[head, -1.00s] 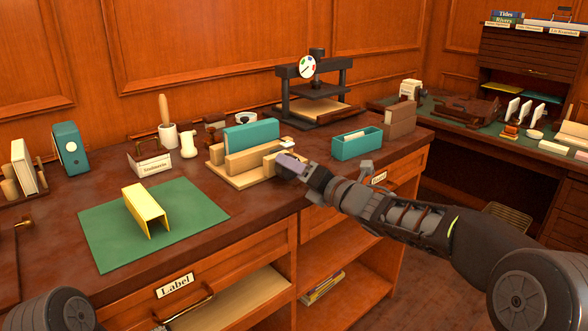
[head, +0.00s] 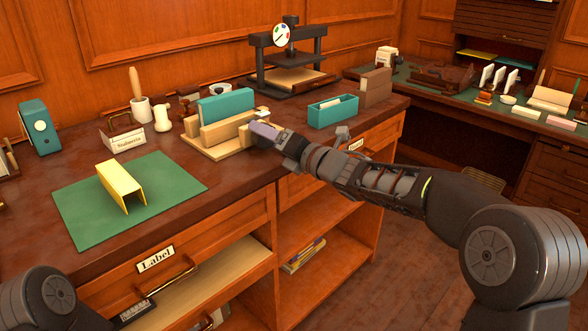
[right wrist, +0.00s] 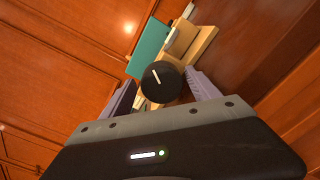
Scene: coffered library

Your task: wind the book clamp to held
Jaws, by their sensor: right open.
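The book clamp stands on the desk, with a light wooden base (head: 205,148) and upright wooden jaws (head: 222,127). A teal book (head: 226,105) stands upright between the jaws; it also shows in the right wrist view (right wrist: 150,46). The clamp's round black knob (right wrist: 162,83) has a white line and faces my right wrist camera. My right gripper (head: 263,133) is at the clamp's right end. Its two fingers (right wrist: 162,92) are apart on either side of the knob, and contact cannot be told. My left gripper is out of view.
A yellow folded cover (head: 121,183) stands on a green mat (head: 75,213) at left. A teal box (head: 333,112) is right of the clamp. A press with a dial (head: 290,60) stands behind.

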